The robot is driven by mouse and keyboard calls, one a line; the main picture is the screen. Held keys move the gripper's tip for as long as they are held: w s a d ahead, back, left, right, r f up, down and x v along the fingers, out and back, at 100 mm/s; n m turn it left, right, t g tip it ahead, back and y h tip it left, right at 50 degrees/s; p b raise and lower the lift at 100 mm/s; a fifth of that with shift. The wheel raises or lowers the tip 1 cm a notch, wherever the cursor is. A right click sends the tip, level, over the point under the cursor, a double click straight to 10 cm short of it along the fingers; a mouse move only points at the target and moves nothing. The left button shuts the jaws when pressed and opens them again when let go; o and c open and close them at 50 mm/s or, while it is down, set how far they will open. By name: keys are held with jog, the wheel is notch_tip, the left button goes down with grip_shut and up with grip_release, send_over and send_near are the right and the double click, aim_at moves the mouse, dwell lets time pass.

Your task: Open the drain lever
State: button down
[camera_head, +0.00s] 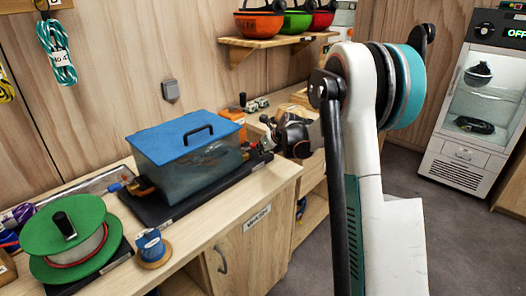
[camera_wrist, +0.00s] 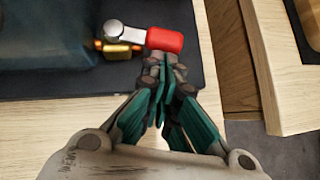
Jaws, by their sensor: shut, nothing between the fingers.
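The drain lever has a red handle (camera_wrist: 164,40) on a silver arm, joined to a brass valve (camera_wrist: 117,50) at the side of a tank; in the wrist view the handle points right, away from the tank. The tank (camera_head: 187,150) is clear with a blue lid and black handle, standing on a black mat on the bench. In the head view a small red bit of the lever (camera_head: 267,143) shows beside my gripper. My gripper (camera_wrist: 165,65) is shut and empty, its fingertips right by the handle's lower edge; I cannot tell if they touch.
A green spool (camera_head: 75,235) and a blue thread reel (camera_head: 151,246) stand on the bench left of the tank. The bench edge and a cabinet labelled "WASH" (camera_head: 240,240) lie in front.

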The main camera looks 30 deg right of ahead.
jog(key=shift+w+d+r+n+y+p, duration=0.1)
jog(key=shift+w+d+n+y+p, duration=0.4)
jog(key=shift+w+n+y, duration=0.15)
jog(key=shift+w, duration=0.3)
